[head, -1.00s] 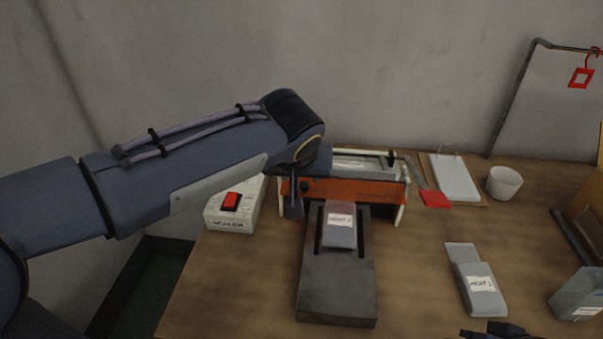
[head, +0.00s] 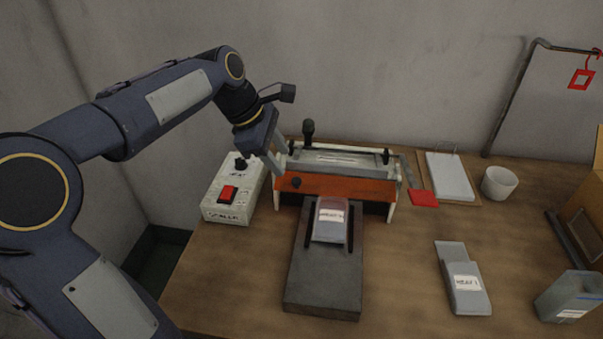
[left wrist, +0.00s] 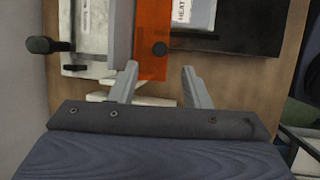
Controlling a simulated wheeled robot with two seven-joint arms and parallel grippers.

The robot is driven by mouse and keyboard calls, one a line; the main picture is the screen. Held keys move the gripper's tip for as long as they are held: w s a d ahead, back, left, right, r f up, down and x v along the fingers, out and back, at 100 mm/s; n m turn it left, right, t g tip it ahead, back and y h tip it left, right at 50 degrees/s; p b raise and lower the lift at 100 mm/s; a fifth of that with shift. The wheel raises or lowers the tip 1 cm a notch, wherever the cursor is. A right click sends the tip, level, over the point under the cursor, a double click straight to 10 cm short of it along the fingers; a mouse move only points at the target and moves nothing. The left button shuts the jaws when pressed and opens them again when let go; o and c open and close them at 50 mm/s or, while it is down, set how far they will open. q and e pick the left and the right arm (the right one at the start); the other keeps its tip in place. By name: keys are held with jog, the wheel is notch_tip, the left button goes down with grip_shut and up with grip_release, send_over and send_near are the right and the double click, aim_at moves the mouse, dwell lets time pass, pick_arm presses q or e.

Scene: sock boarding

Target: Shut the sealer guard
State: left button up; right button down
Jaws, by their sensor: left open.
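The sealer (head: 390,205) is a pale frame at the back of the table. The bed behind the guard shows from above. My left gripper (head: 278,163) is open and empty, at the sealer's left end close to the knob. Contact cannot be told. My right gripper is out of view.
A control box (head: 235,192) with a red switch stands left of the sealer. A grey stand (head: 325,275) with a labelled pouch (head: 331,220) is in front. Another pouch (head: 465,285), a white cup (head: 499,183) and a red tag (head: 423,198) lie to the right.

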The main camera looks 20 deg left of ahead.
aim_at(295, 180)
pick_arm(q)
jog(key=x, duration=0.6)
jog(key=shift+w+d+f+b, duration=0.1)
jog(key=shift+w+f+b, duration=0.05)
jog(key=shift+f+b, duration=0.25)
grip_shut()
jog(key=f+m+t+b, duration=0.1)
jog(key=t+b, duration=0.3)
jog(key=b, duration=0.7)
jog(key=f+m+t+y+b, duration=0.1)
jog(key=f+t+b, duration=0.3)
jog(key=b, duration=0.7)
jog(key=f+m+t+b, duration=0.1)
jog(key=f+t+b, duration=0.2)
jog(key=b, duration=0.9)
jog(key=shift+w+f+m+t, duration=0.1)
jog(key=shift+m+t, duration=0.1)
jog(key=shift+t, duration=0.5)
jog(key=shift+w+f+m+t, duration=0.1)
jog(key=shift+w+m+t, duration=0.1)
jog(key=shift+t, duration=0.5)
jog(key=shift+r+t+b, duration=0.2)
jog(key=shift+t+b, duration=0.2)
jog(key=shift+b, duration=0.3)
